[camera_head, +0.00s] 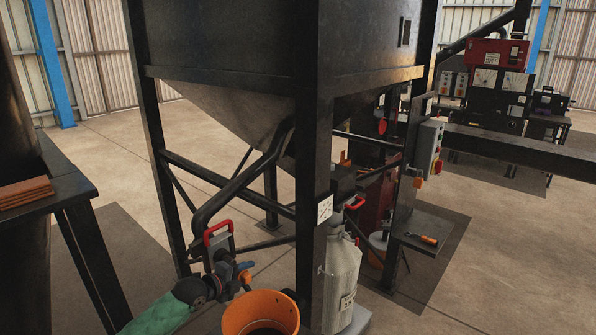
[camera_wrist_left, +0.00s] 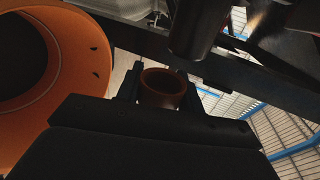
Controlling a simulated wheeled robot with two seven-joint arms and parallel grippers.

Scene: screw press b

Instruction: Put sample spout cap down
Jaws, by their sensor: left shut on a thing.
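The spout cap (camera_wrist_left: 162,88) is a small, round, reddish-brown cup, and its open rim faces the left wrist camera. My left gripper (camera_wrist_left: 161,92) is shut on it, with one dark finger on each side. In the head view, my left gripper (camera_head: 233,281) is low at the left of the hopper frame, beside an orange bucket (camera_head: 262,295). A small orange piece (camera_head: 246,278) shows by the fingers there; I cannot tell whether it is the cap. A dark spout end (camera_wrist_left: 194,30) is close above the cap in the wrist view. My right gripper is not in view.
A grey valve box with a red handle (camera_head: 217,238) hangs just above my left gripper. A dark table (camera_head: 60,190) with brick-coloured slabs is at left. A small shelf (camera_head: 428,246) holds an orange-handled tool.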

